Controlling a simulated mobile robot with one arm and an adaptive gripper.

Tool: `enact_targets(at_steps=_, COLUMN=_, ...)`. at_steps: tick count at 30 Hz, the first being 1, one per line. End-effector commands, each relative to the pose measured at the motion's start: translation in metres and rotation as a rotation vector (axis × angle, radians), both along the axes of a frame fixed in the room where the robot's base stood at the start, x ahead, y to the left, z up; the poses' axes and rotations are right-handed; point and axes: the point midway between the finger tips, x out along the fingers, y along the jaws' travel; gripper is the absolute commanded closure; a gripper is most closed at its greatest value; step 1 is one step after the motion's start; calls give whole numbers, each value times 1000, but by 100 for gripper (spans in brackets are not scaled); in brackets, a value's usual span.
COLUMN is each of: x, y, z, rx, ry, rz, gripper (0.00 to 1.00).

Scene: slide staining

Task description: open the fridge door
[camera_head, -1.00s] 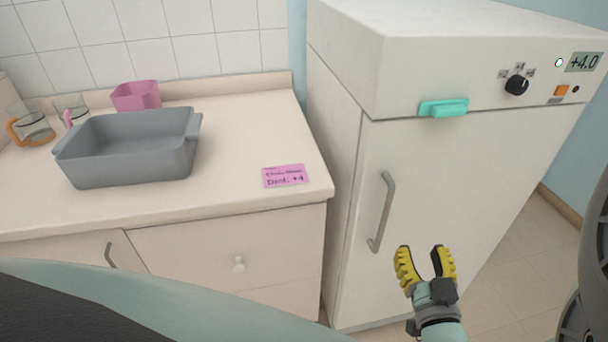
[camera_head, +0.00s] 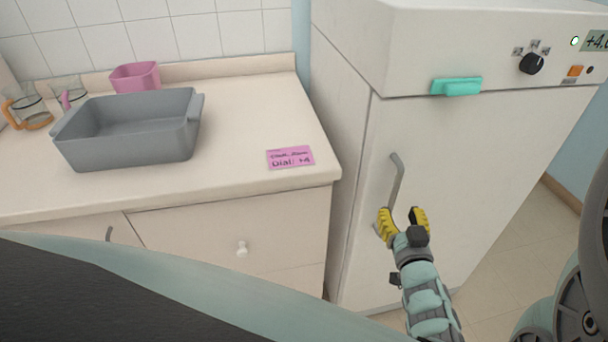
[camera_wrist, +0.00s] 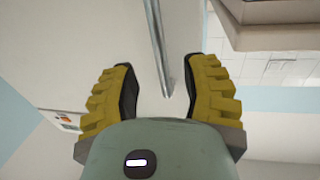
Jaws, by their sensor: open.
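The white fridge (camera_head: 450,170) stands right of the counter with its door closed. Its grey bar handle (camera_head: 396,180) runs near the left edge of the door. My gripper (camera_head: 402,214) is open, its yellow fingers at the handle's lower end. In the wrist view, my gripper (camera_wrist: 160,88) has its two fingers apart, and the handle (camera_wrist: 158,45) shows between them, touching neither finger. The handle's lower end is partly hidden by the fingers in the head view.
A teal latch-like block (camera_head: 457,87) sits at the top of the door, below the control panel with a black dial (camera_head: 532,64). The counter (camera_head: 230,120) at left holds a grey tub (camera_head: 125,145), a pink container (camera_head: 135,76), glass jugs and a pink note (camera_head: 290,158).

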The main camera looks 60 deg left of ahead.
Motion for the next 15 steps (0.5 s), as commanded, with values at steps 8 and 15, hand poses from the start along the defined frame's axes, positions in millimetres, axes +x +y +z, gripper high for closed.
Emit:
enact_targets(at_steps=8, x=23, y=34, z=1, rx=2, ry=-2, rz=0, gripper=54)
enact_targets(at_steps=15, x=33, y=48, z=0, rx=0, ry=-1, rz=-2, gripper=54)
